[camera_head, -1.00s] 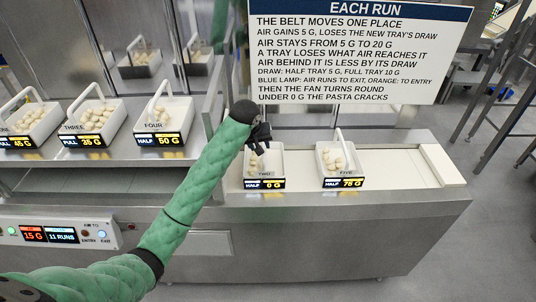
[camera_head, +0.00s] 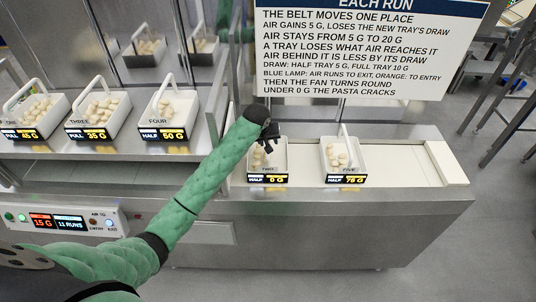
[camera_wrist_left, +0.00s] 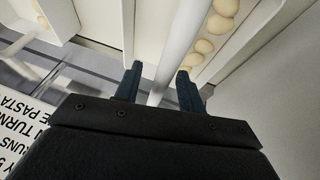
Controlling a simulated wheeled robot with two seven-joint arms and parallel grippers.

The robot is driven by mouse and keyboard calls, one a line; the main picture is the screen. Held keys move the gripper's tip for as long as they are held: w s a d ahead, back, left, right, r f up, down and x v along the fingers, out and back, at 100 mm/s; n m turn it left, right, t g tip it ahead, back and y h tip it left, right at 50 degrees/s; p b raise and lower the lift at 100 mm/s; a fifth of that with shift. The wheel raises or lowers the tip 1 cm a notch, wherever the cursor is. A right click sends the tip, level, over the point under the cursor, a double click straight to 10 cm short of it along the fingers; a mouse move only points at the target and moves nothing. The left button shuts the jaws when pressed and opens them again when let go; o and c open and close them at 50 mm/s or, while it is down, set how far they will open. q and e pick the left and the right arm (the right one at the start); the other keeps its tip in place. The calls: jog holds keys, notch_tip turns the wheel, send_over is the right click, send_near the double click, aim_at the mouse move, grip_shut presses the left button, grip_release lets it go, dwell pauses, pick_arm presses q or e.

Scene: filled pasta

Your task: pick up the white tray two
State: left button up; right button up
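Tray two (camera_head: 281,163) is a small white tray with pale pasta and a label reading HALF, 0 G. It stands on the belt at the left of the front section. My left gripper (camera_head: 269,136) is over its back part and hides much of its handle. In the left wrist view, the fingers of my left gripper (camera_wrist_left: 159,84) are apart, one on each side of a white handle bar (camera_wrist_left: 184,40). A gap shows beside the bar, nearer the left finger. Pasta lies in the tray beyond the right finger. My right gripper is not in view.
Tray five (camera_head: 360,165), labelled 75 G, stands right of tray two, with bare belt (camera_head: 395,160) farther right. Trays four (camera_head: 188,118), three (camera_head: 115,122) and one (camera_head: 50,118) stand on the left. A sign (camera_head: 365,60) hangs behind. The panel (camera_head: 65,220) reads 15 G, 11 RUNS.

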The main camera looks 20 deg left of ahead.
pick_arm(q)
jog(key=shift+x, duration=0.8)
jog(key=shift+f, duration=0.2)
grip_shut()
dwell(0.4)
